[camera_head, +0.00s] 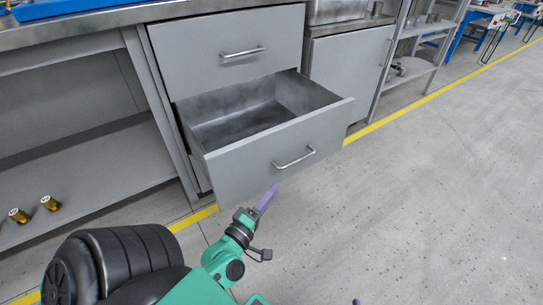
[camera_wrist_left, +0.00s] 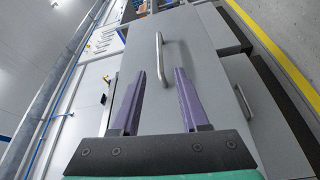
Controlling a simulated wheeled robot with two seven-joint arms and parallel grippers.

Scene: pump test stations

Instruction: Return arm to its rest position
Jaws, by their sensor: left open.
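My left gripper (camera_head: 266,198) is in front of the lower drawer's front, just below its handle in the picture. In the left wrist view its two purple fingers (camera_wrist_left: 160,72) are apart with nothing held between them. The lower drawer (camera_head: 240,168) is pulled out and looks empty, and its bar handle (camera_head: 295,158) is clear of the fingers. A small purple tip (camera_head: 356,301), likely of my right gripper, shows at the bottom edge; the rest is out of frame.
The upper drawer (camera_head: 225,60) is shut. A grey cabinet (camera_head: 350,70) and a rack (camera_head: 412,65) stand further right. Open floor (camera_head: 440,190) with a yellow line lies to the right.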

